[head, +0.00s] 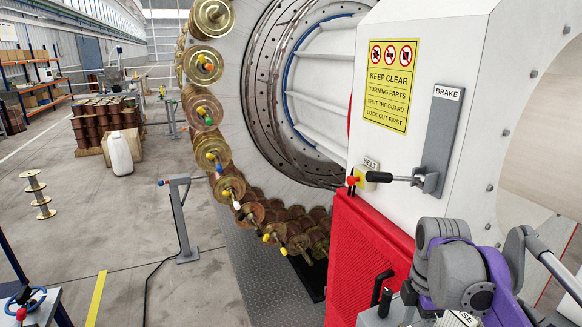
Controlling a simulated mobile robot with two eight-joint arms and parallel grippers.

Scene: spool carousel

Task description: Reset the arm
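A grey and purple jointed arm, which looks like my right arm, folds in at the lower right in front of the machine. I see no fingertips on it, so my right gripper is not in view. My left arm and gripper are not in view either.
The spool carousel (262,150) carries several brass spools (212,155) along its rim. A red guard (362,250) stands below the housing, with a black handle (381,283) at its right. A grey post (183,220) stands on open floor at the left.

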